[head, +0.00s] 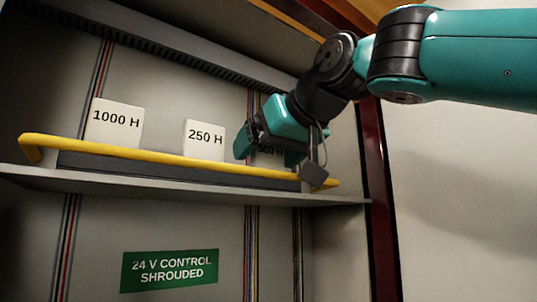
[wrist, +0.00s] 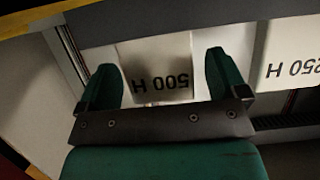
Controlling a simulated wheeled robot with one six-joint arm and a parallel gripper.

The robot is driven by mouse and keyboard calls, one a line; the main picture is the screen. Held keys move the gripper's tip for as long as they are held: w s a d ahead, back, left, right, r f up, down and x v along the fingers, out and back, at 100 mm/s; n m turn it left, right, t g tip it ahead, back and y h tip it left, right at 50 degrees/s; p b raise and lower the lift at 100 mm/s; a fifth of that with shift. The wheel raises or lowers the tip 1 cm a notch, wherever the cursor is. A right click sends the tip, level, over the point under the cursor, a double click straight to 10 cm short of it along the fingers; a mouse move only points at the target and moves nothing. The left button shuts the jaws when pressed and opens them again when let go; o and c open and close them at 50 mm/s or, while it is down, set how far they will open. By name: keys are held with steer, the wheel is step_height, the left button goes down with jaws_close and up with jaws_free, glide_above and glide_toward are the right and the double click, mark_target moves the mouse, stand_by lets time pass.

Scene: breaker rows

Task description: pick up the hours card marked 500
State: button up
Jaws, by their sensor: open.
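The hours card marked 500 H (wrist: 160,62) shows upside down in the wrist view, between my two open fingers. In the head view only part of its lettering (head: 270,150) shows, behind my gripper. My gripper (head: 268,150) is open, with one finger on each side of the card. In the wrist view the gripper (wrist: 165,82) shows a gap between each finger and the lettering. I cannot tell whether the fingers touch the card.
Cards marked 250 H (head: 204,140) and 1000 H (head: 115,123) stand to the left on the same shelf (head: 200,182). A yellow rail (head: 150,155) runs along the shelf front. A green sign (head: 170,270) is below. The cabinet's dark red edge (head: 376,200) is at right.

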steer(key=shift+w+a, duration=0.1)
steer(key=shift+f, duration=0.1)
steer(key=shift+c, duration=0.2)
steer(key=c, duration=1)
steer(key=shift+o, duration=0.2)
steer(key=shift+r, duration=0.2)
